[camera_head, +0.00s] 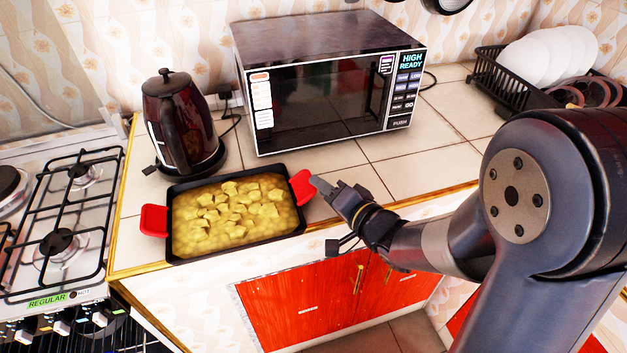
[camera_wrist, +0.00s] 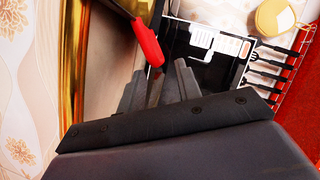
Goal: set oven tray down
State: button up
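The oven tray (camera_head: 176,250) is a dark rectangular pan with red handles, filled with yellow chunks of food. It appears to rest flat on the tiled counter, close to the front edge. Its left handle (camera_head: 154,220) points toward the stove and its right handle (camera_head: 301,186) toward my gripper (camera_head: 322,186). My fingertips are at the outer end of the right handle. In the wrist view my gripper (camera_wrist: 160,72) has its fingers apart, with the red handle (camera_wrist: 147,42) just beyond the tips. Any contact cannot be told.
A dark red kettle (camera_head: 181,120) stands behind the tray, and a microwave (camera_head: 330,95) stands behind it to the right. A gas stove (camera_head: 62,220) is at the left. A dish rack (camera_head: 500,85) with plates is at the back right. Counter tiles (camera_head: 425,165) right of the tray are clear.

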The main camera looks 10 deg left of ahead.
jog(key=v, duration=0.7)
jog(key=shift+a, duration=0.1)
dwell(0.5)
